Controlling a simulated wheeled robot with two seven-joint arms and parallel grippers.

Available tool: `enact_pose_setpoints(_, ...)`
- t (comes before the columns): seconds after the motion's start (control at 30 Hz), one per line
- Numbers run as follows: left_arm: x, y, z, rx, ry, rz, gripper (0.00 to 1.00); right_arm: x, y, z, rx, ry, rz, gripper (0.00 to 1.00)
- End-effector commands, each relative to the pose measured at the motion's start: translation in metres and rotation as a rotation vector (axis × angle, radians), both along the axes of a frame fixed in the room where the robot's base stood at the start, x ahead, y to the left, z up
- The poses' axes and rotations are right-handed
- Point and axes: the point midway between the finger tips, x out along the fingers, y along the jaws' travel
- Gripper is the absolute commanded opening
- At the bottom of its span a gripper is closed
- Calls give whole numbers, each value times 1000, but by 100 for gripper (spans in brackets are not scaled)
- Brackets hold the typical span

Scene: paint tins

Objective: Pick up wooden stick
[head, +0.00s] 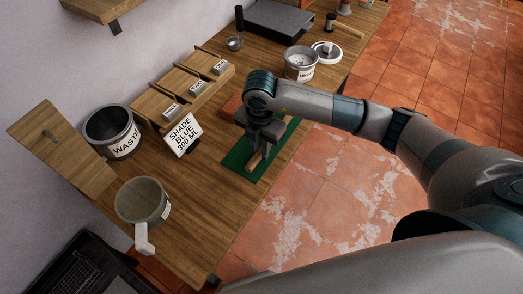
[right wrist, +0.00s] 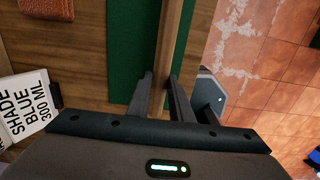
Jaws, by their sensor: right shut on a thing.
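The wooden stick (head: 254,163) lies along the green mat (head: 236,160) near the front edge of the workbench. In the right wrist view the stick (right wrist: 173,35) runs from the top edge down between my fingers. My right gripper (head: 262,146) points down over the mat and hides part of the stick. In the right wrist view its fingers (right wrist: 161,80) are shut on the stick, one on each side. I cannot tell whether the stick touches the mat. My left gripper is not in view.
A "SHADE BLUE 300 ML" card (head: 183,134) stands left of the mat. A waste bin (head: 112,135), a clear jug (head: 142,203) and a wooden rack (head: 190,82) stand further left. A tin (head: 300,66) stands behind my gripper. Tiled floor lies beyond the bench edge.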

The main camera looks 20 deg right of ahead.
Motion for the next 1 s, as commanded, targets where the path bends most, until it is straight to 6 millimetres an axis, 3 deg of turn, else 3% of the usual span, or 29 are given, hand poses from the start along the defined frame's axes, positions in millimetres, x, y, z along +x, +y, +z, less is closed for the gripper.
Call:
enact_pose_setpoints(0.17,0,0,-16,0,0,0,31,0,-1,24,1,-4,1,0)
enact_pose_setpoints(0.6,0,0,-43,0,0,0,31,-50,-70,72,-1,-2,-2,0)
enact_pose_setpoints(0.8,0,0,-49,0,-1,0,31,-64,-88,88,-2,-1,-1,0)
enact_pose_setpoints(1.0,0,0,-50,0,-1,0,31,-69,-94,94,-1,-1,-1,0)
